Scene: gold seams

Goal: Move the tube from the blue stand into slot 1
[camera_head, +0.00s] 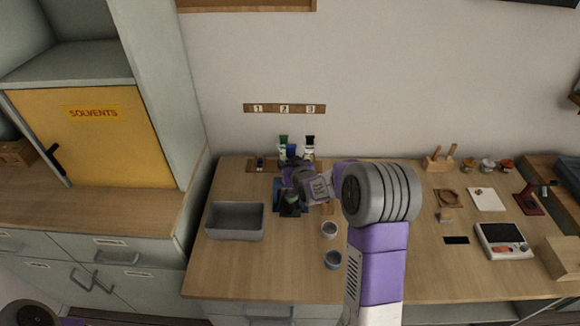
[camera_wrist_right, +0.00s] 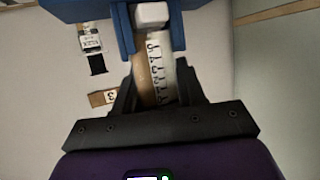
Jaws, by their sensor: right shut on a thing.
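The tube (camera_wrist_right: 157,70), pale with dark lettering, stands between the dark fingers of my right gripper (camera_wrist_right: 155,88) in the right wrist view. The gripper is shut on it. A white end of the tube sits between the prongs of the blue stand (camera_wrist_right: 124,30). In the head view, the right gripper (camera_head: 291,174) is at the blue stand (camera_head: 279,197) and hides much of it and the tube. Slot 1 (camera_head: 260,163) is at the left of the wooden rack, below the label 1, with no tube standing in it. My left gripper is out of view.
A green-capped tube (camera_head: 283,141) and a black-capped tube (camera_head: 310,141) stand at the rack to the right of slot 1. A grey bin (camera_head: 235,236) stands at front left. The front middle of the table is clear.

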